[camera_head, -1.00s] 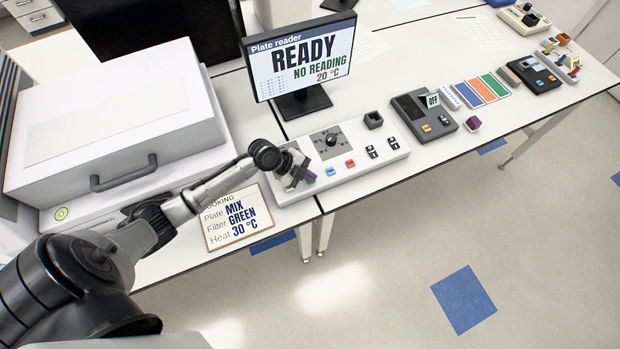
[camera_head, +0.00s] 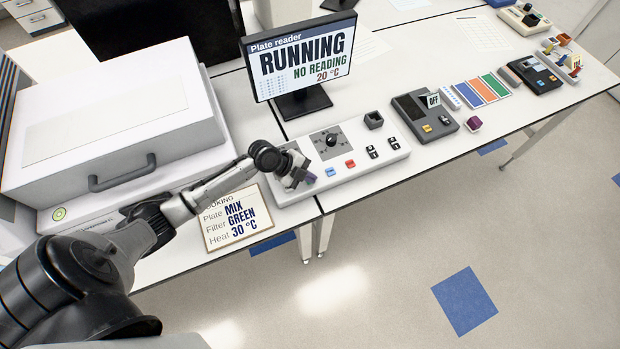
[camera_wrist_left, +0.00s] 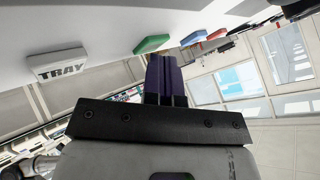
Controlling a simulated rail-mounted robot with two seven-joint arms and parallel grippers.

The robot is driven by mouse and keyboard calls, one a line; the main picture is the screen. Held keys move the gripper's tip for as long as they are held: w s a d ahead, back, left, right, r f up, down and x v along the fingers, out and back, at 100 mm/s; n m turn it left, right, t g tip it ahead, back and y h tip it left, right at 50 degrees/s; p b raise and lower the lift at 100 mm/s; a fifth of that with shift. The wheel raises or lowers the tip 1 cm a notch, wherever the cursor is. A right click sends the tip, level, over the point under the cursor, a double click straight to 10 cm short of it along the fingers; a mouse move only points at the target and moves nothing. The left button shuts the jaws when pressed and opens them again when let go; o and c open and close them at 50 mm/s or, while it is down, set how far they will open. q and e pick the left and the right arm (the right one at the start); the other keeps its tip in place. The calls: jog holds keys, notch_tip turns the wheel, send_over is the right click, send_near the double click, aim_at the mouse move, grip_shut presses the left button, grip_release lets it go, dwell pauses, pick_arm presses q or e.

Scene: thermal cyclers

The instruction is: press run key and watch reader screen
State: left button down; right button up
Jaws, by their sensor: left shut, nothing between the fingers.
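The reader screen (camera_head: 302,60) in the head view reads "RUNNING", "NO READING" and "20 °C". My left gripper (camera_head: 306,177) is at the left front of the white control panel (camera_head: 372,168). Its purple fingers (camera_wrist_left: 165,76) are closed together and empty in the left wrist view. A green key (camera_wrist_left: 151,44) shows just beyond the fingertips, with a white TRAY key (camera_wrist_left: 57,64) to its left; I cannot tell whether the fingers touch the green key. A blue key (camera_head: 330,171) and a red key (camera_head: 350,163) are right of the gripper. No run label is readable. My right gripper is out of view.
A booking card (camera_head: 237,218) reads Mix, Green, 30 °C. A large white instrument with a handle (camera_head: 123,172) stands left. A dial (camera_head: 331,141) and black switches (camera_head: 394,142) are on the panel. A grey device marked OFF (camera_head: 424,116) stands farther right.

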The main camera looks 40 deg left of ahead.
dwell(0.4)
pick_arm(q)
jog(key=shift+r+p, duration=0.45)
jog(key=shift+r, duration=0.3)
jog(key=shift+r+p, duration=1.75)
jog(key=shift+r, duration=0.8)
